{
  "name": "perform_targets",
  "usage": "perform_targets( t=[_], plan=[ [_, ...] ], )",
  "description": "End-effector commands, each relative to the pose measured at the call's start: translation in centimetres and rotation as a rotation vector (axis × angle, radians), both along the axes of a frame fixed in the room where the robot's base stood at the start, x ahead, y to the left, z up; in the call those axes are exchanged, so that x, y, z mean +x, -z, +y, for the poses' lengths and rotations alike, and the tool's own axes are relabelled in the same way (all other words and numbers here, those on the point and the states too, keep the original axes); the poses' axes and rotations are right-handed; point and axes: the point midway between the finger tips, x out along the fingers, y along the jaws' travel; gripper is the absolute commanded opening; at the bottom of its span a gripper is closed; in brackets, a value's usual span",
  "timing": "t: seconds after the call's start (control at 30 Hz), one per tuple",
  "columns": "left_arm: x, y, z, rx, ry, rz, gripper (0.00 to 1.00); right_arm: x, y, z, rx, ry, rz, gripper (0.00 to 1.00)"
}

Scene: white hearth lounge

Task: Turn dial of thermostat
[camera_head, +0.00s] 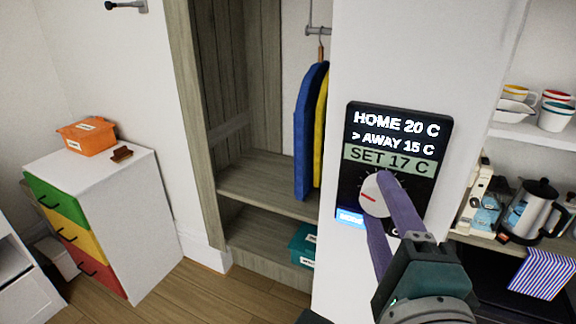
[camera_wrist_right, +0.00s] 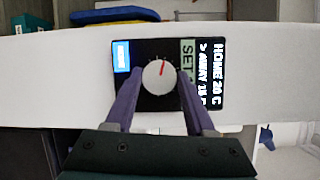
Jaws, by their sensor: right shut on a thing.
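The thermostat (camera_head: 430,165) is a black panel on a white wall. Its screen reads "HOME 20 C", "> AWAY 15 C" and, on a green band, "SET 17 C". Its dial (camera_head: 372,196) is round and pale with a red pointer line, and a lit blue button sits at its lower left. My right gripper (camera_head: 378,198) is shut on the dial, one purple finger on each side. In the right wrist view the dial (camera_wrist_right: 159,78) sits between the fingertips. The right finger hides part of the scale and the panel's lower right. My left gripper is not in view.
An open wardrobe (camera_head: 265,170) with blue and yellow garments stands left of the thermostat wall. A chest of coloured drawers (camera_head: 155,215) with an orange box (camera_head: 87,136) on top is further left. Shelves with bowls and a metal kettle (camera_head: 530,212) are at the right.

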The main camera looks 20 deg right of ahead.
Motion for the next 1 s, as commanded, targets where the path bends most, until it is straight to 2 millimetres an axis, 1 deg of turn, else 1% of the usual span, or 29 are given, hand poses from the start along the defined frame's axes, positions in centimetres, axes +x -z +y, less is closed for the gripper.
perform_targets(
  t=[0.17, 0.2, 0.47, 0.67, 0.77, 0.87, 1.0],
  plan=[
    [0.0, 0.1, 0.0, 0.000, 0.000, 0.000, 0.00, 0.0, 0.2, -0.1, 0.001, 0.001, 0.003, 0.00],
    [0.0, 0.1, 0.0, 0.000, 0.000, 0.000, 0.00, 0.0, 0.2, -0.1, 0.002, 0.001, 0.002, 0.56],
    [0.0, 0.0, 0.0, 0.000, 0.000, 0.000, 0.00, 0.0, 0.1, 0.0, 0.002, 0.000, 0.001, 0.85],
    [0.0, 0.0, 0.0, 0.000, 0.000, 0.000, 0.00, 0.0, 0.1, 0.0, 0.001, 0.000, 0.000, 0.85],
    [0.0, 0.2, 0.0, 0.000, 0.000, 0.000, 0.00, -0.3, 0.2, 0.2, 0.002, -0.001, 0.001, 0.85],
    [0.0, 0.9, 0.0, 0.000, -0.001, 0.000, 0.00, -1.4, 0.4, 0.7, 0.005, -0.002, 0.003, 0.85],
    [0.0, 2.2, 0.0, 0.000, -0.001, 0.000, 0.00, -4.0, 0.7, 1.9, 0.005, -0.001, 0.004, 0.85]
  ],
)
